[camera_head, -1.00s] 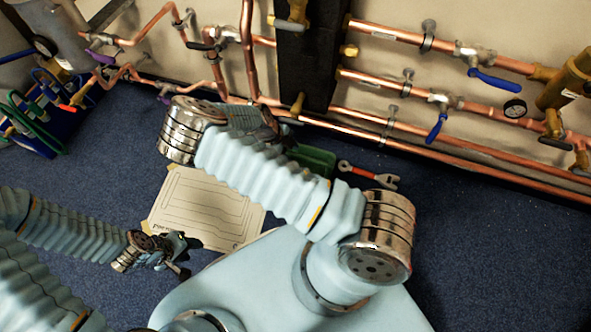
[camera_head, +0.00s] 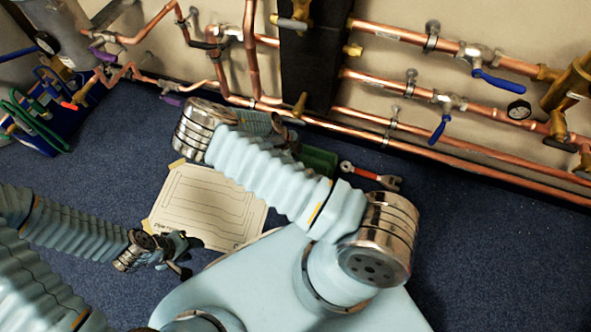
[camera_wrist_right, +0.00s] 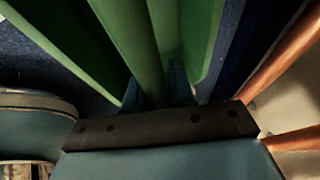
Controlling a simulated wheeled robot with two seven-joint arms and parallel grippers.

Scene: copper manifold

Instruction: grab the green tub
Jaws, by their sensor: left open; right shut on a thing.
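The green tub (camera_head: 318,160) lies on the blue floor near the pipes in the head view, mostly hidden behind my right arm. In the right wrist view its green wall (camera_wrist_right: 150,45) runs between the fingers of my right gripper (camera_wrist_right: 160,85), which is shut on it. In the head view my right gripper (camera_head: 288,140) is small and partly hidden by the arm, at the tub's left side. My left gripper (camera_head: 180,258) is open and empty at the lower left, low over the floor and well apart from the tub.
A wrench with a red handle (camera_head: 370,176) lies right of the tub. A paper drawing (camera_head: 205,208) lies on the floor left of my right arm. Copper pipes (camera_head: 440,155) with blue-handled valves run along the wall behind. A blue crate (camera_head: 45,110) stands far left.

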